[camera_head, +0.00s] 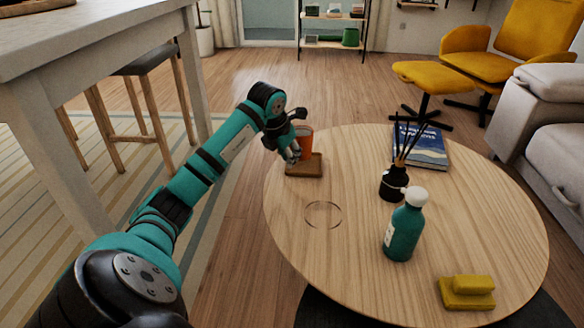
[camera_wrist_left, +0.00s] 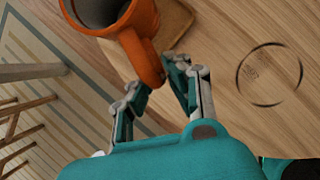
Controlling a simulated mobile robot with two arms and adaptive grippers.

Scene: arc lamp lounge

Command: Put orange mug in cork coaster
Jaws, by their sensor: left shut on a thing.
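The orange mug (camera_head: 306,142) is at the far left part of the round wooden table, partly hidden behind my left gripper (camera_head: 292,155). In the left wrist view the mug (camera_wrist_left: 144,22) shows its dark open top, and my left gripper (camera_wrist_left: 160,84) is shut on its handle. The square brown cork coaster (camera_head: 304,171) lies flat on the table. It also shows in the left wrist view (camera_wrist_left: 176,22), partly covered by the mug. The mug overlaps the coaster in both views; I cannot tell whether it touches it. My right gripper is not in view.
A thin dark ring (camera_head: 323,215) marks the bare wood near the coaster. A tall white table (camera_head: 90,40) stands at left.

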